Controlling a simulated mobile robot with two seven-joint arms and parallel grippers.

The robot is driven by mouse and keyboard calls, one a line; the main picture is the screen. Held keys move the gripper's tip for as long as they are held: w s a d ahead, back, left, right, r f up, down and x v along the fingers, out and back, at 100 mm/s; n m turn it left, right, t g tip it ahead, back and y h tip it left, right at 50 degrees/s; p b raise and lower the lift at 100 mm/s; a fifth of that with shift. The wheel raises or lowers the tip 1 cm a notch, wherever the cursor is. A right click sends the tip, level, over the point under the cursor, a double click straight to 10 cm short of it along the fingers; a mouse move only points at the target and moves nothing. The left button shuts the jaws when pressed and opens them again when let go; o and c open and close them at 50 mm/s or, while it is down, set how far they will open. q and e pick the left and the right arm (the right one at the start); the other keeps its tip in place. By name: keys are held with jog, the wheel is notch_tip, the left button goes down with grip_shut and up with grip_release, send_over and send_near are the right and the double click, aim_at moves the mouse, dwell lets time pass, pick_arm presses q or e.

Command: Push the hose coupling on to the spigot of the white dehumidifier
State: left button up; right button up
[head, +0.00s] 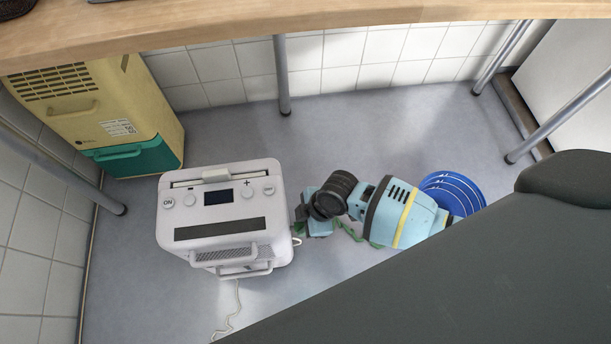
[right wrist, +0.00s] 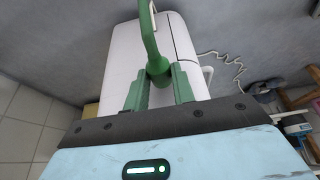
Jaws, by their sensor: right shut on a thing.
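The white dehumidifier (head: 221,215) stands on the floor, its control panel facing up. It also shows as a white body behind the fingers in the right wrist view (right wrist: 122,55). My right gripper (head: 299,228) is low beside its right side. In the right wrist view my right gripper (right wrist: 158,85) is shut on the green hose coupling (right wrist: 158,70), with the green hose (right wrist: 150,32) curving up from it. I cannot make out the spigot, nor whether the coupling touches it. My left gripper is not in view.
A yellow and green unit (head: 105,110) stands at the back left. A wooden worktop (head: 300,18) on metal legs (head: 282,75) spans the top. A white cord (head: 238,300) lies by the dehumidifier. A blue ringed thing (head: 458,186) is partly hidden by my arm. The floor at back centre is clear.

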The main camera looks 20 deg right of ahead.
jog(key=shift+w+a, duration=0.1)
jog(key=shift+a, duration=0.2)
jog(key=o, duration=1.1)
jog(key=shift+c, duration=0.2)
jog(key=p+v, duration=0.3)
jog(key=v, duration=0.4)
jog(key=shift+d+r+p, duration=0.25)
jog(key=shift+r+p, duration=0.1)
jog(key=shift+p, duration=0.05)
